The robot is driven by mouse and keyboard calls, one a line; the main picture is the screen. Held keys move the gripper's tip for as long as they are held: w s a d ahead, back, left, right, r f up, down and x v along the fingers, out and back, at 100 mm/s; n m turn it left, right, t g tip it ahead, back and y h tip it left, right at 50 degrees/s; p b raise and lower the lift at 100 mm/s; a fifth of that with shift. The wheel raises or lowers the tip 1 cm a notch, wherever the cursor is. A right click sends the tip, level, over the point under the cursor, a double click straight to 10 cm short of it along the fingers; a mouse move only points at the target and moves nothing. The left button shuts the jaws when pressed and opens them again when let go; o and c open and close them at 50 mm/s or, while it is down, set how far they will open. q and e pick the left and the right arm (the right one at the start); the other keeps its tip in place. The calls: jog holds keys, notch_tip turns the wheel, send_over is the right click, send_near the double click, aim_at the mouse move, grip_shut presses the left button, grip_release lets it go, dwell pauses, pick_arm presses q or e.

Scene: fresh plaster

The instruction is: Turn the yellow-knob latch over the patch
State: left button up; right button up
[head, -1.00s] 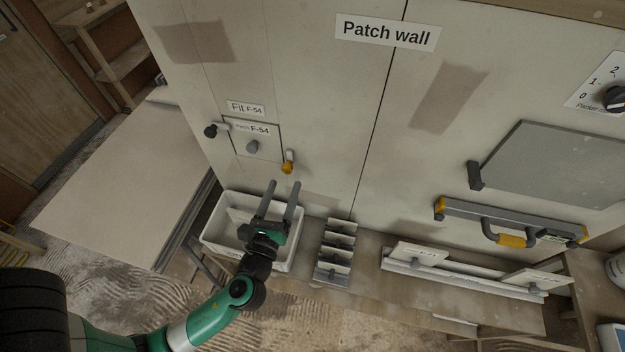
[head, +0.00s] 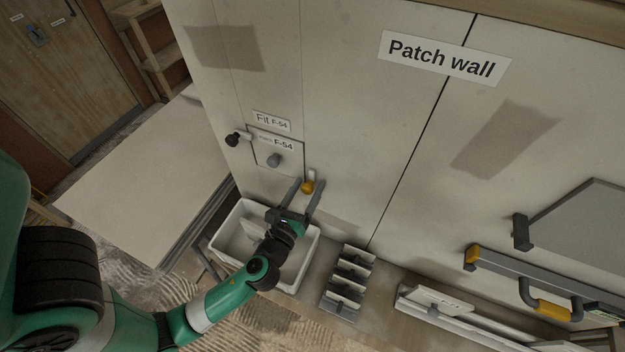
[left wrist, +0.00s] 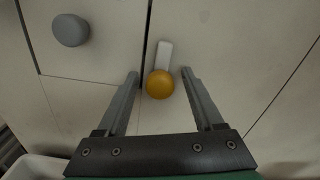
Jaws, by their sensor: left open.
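The yellow-knob latch (head: 308,186) is on the wall at the lower right corner of the patch F-54 (head: 287,160). In the left wrist view its yellow knob (left wrist: 160,84) sits between my open fingers, with its pale bar (left wrist: 164,54) pointing up beside the patch's edge. The patch's grey knob (left wrist: 70,30) shows at the upper left there. My left gripper (head: 302,188) is open, its fingertips on either side of the yellow knob, with gaps on both sides. A black-knob latch (head: 234,139) is at the patch's left edge. My right gripper is not in view.
A white bin (head: 228,226) stands below the patch, under my left arm. A rack of small slots (head: 348,282) is to its right. A long level-like tool with a yellow grip (head: 540,300) is at the lower right. The wall around the latch is clear.

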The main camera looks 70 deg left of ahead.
pick_arm(q)
jog(key=shift+w, duration=0.1)
jog(key=shift+c, duration=0.9)
grip_shut()
